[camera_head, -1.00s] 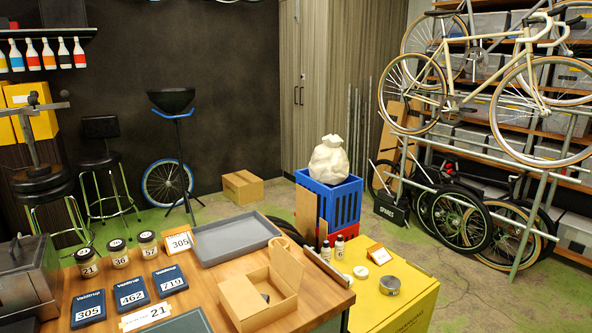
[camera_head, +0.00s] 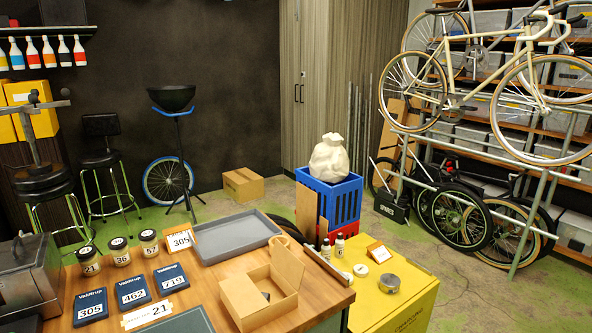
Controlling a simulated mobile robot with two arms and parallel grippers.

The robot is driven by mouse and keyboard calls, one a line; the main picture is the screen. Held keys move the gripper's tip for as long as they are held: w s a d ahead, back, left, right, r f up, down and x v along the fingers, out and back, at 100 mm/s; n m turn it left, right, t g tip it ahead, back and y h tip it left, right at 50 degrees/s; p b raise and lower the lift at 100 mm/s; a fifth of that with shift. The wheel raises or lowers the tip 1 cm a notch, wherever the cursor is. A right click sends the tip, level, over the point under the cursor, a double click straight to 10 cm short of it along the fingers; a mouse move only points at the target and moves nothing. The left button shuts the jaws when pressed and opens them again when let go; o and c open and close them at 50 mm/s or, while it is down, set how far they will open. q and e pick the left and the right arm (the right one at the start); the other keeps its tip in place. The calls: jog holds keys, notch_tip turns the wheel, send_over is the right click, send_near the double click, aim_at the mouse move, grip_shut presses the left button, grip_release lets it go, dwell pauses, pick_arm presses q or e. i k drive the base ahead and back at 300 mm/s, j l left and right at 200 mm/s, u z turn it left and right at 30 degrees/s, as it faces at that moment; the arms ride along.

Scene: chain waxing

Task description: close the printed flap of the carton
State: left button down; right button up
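The open cardboard carton (camera_head: 252,309) stands on the wooden bench near its front right edge. One flap stands raised at its right back side (camera_head: 285,264), and another panel leans outward at its left. A small dark object (camera_head: 266,296) lies inside it. I cannot make out print on any flap from here. Neither of my grippers shows in the head view.
A grey tray (camera_head: 236,238) lies behind the carton. Numbered jars (camera_head: 122,252), blue packets (camera_head: 133,291) and number cards (camera_head: 147,314) fill the bench's left. A yellow case (camera_head: 408,290) with bottles and tins stands to the right.

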aim_at(290, 268)
jog(key=u, duration=0.35)
jog(key=l+u, duration=0.15)
jog(key=u, duration=0.2)
jog(key=i+l+u, duration=0.1)
jog(key=u, duration=0.3)
jog(key=l+u, duration=0.35)
jog(key=l, duration=0.3)
jog(key=l+u, duration=0.3)
jog(key=l, duration=0.35)
jog(key=k+l+u, duration=0.15)
jog(key=l+u, duration=0.2)
jog(key=l, duration=0.3)
jog(key=k+l, duration=0.1)
jog(key=l, duration=0.3)
jog(key=k+l+z, duration=0.1)
jog(key=l, duration=0.65)
jog(key=k+z, duration=0.05)
